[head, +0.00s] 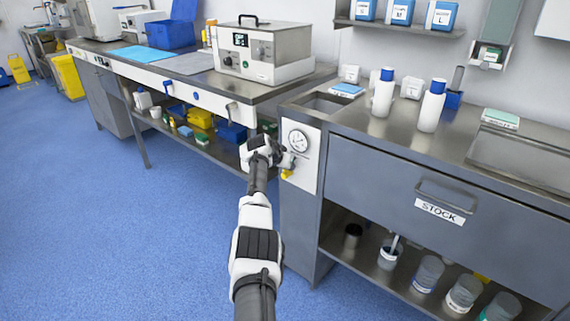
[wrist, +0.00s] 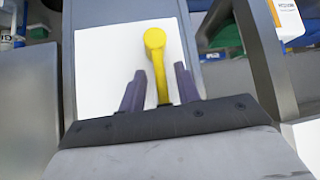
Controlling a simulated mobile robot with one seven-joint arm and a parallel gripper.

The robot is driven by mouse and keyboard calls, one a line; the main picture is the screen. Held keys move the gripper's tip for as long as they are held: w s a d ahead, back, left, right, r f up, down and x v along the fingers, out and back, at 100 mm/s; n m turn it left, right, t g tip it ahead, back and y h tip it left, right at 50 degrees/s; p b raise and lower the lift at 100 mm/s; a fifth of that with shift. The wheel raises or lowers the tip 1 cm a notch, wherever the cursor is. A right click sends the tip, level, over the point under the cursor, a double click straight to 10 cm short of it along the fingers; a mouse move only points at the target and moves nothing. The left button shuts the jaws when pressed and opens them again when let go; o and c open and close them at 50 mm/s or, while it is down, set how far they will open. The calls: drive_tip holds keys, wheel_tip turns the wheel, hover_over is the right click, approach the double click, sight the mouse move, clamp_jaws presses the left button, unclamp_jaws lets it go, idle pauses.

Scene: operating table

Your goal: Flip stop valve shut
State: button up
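The stop valve has a yellow lever (wrist: 156,45) on a white panel (wrist: 105,55). In the head view a small bit of the yellow lever (head: 286,174) shows below the round gauge (head: 298,140), on the front of the grey cabinet. My gripper (wrist: 160,72) is open, with one dark finger on each side of the lever and a small gap on both sides. The lever's rounded end lies beyond the fingertips in the wrist view. In the head view my gripper (head: 282,160) is at the panel and hides part of the valve.
A steel counter (head: 385,130) with white bottles (head: 383,92) stands above the STOCK drawer (head: 440,200). Jars (head: 428,273) sit on the shelf below. To the left is a bench (head: 180,65) with a boxy device (head: 262,52). The blue floor (head: 120,230) is clear.

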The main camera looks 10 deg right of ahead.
drive_tip(key=shift+a, duration=0.1)
drive_tip(key=v, duration=1.3)
drive_tip(key=shift+s+r+p, duration=0.2)
drive_tip(key=shift+r+p, duration=0.05)
drive_tip(key=shift+p, duration=0.1)
drive_tip(key=shift+a, duration=0.15)
